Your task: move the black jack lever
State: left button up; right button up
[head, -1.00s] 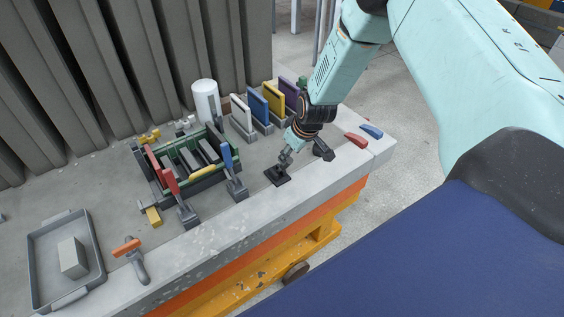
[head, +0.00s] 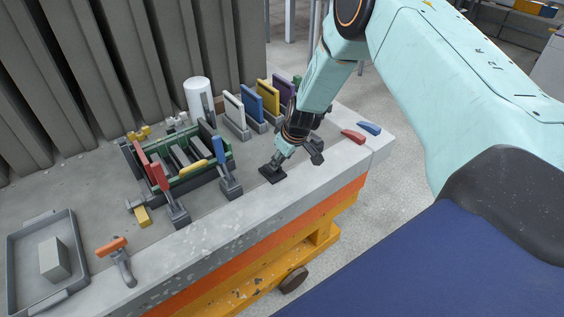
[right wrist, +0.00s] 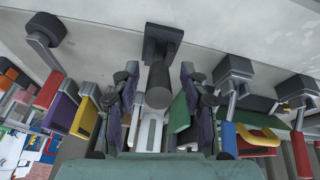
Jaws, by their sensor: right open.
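The black jack lever shows in the head view as a dark base (head: 272,175) near the front edge of the table; my right gripper (head: 281,160) covers its upper part. In the right wrist view the lever (right wrist: 158,84) is a thick dark grip on a dark base plate, pointing toward my palm. My right gripper (right wrist: 159,72) is open, with one finger on each side of the grip. Gaps show between the grip and both fingers. My left gripper is not in view.
A green mould frame (head: 190,180) with red and blue clamp levers stands left of the jack. White, blue, yellow and purple panels (head: 253,104) stand behind it. Red (head: 353,137) and blue (head: 370,128) pieces lie right. A grey tray (head: 12,250) is at far left.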

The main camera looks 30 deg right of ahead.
jog(key=shift+w+f, duration=0.3)
jog(key=shift+w, duration=0.05)
jog(key=shift+s+r, duration=0.2)
jog(key=shift+s, duration=0.05)
jog(key=c, duration=0.6)
grip_shut()
